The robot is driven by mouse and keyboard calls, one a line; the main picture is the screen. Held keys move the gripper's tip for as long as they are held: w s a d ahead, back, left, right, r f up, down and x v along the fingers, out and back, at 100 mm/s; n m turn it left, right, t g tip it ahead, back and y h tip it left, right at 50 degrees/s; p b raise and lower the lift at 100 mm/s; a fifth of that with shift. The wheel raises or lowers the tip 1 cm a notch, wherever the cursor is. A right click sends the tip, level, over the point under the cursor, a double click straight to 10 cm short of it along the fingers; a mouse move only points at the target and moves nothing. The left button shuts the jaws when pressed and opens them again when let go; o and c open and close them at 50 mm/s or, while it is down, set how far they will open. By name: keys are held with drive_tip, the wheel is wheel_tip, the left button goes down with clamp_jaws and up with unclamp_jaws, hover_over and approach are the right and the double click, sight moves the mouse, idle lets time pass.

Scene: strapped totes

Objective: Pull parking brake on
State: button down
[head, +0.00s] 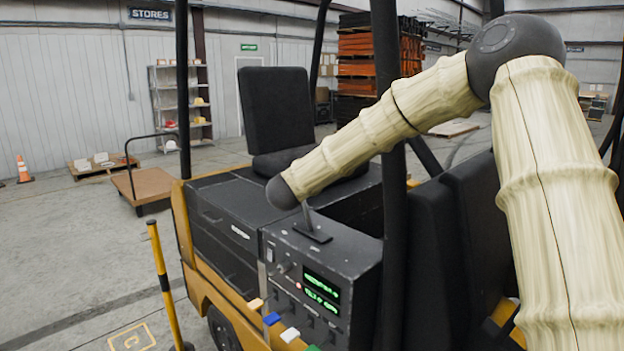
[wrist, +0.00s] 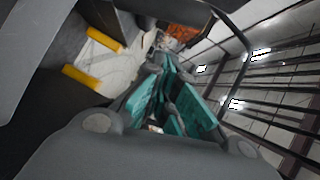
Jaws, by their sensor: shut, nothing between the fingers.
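A dark lever (head: 307,214) stands up from a plate on top of the vehicle's black console (head: 350,265). It may be the parking brake, but I can read no label on it. My arm's dark rounded wrist joint is just above and left of the lever in the head view, which does not show my fingers. In the wrist view my gripper (wrist: 170,95), with teal finger pads, is shut and empty. No lever is clearly visible between or beside the fingers there. I cannot tell how far the fingers are from the lever.
The console has green displays (head: 321,289) and small levers with yellow, blue (head: 271,319), white and green knobs. A black upright post (head: 391,180) stands right of the console. A black seat (head: 278,108) is behind. A yellow-black pole (head: 163,285) stands at the left.

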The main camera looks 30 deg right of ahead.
drive_tip(key=b+v, duration=0.3)
drive_tip(key=v, duration=0.7)
drive_tip(key=shift+r+b, duration=0.2)
drive_tip(key=shift+b, duration=0.15)
drive_tip(key=shift+w, duration=0.2)
